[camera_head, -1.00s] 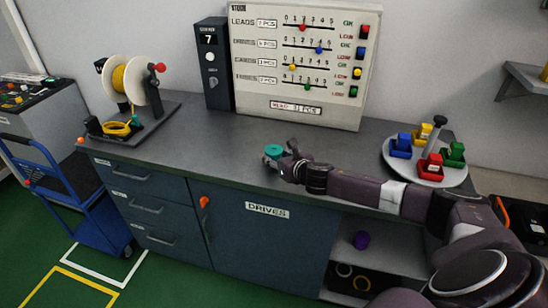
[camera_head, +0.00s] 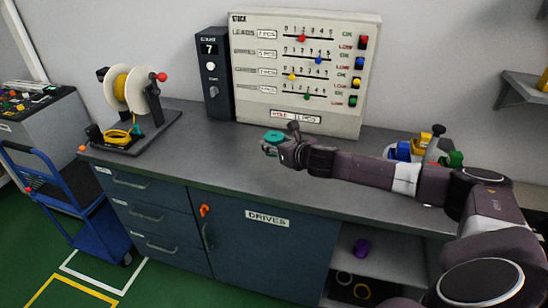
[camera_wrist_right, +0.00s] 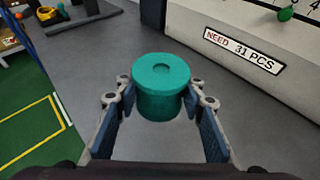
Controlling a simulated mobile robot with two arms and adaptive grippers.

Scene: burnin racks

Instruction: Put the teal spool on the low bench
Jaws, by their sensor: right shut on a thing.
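The teal spool (camera_head: 274,136) is a short cylinder with a wider round top. My right gripper (camera_head: 270,147) is shut on it and holds it over the grey bench top (camera_head: 240,165). In the right wrist view the spool (camera_wrist_right: 160,100) sits upright between the two fingers, its flat top facing the camera. I cannot tell its exact height above the surface. The bench has blue drawers and a door marked DRIVES; I cannot tell whether this is the low bench. My left gripper is not in view.
A stock board (camera_head: 300,75) and a dark counter box (camera_head: 214,75) stand at the back. A reel stand (camera_head: 130,95) is at the left end. My right arm partly hides coloured bins (camera_head: 405,148) at the right. A blue trolley (camera_head: 75,215) stands on the floor. The middle bench top is clear.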

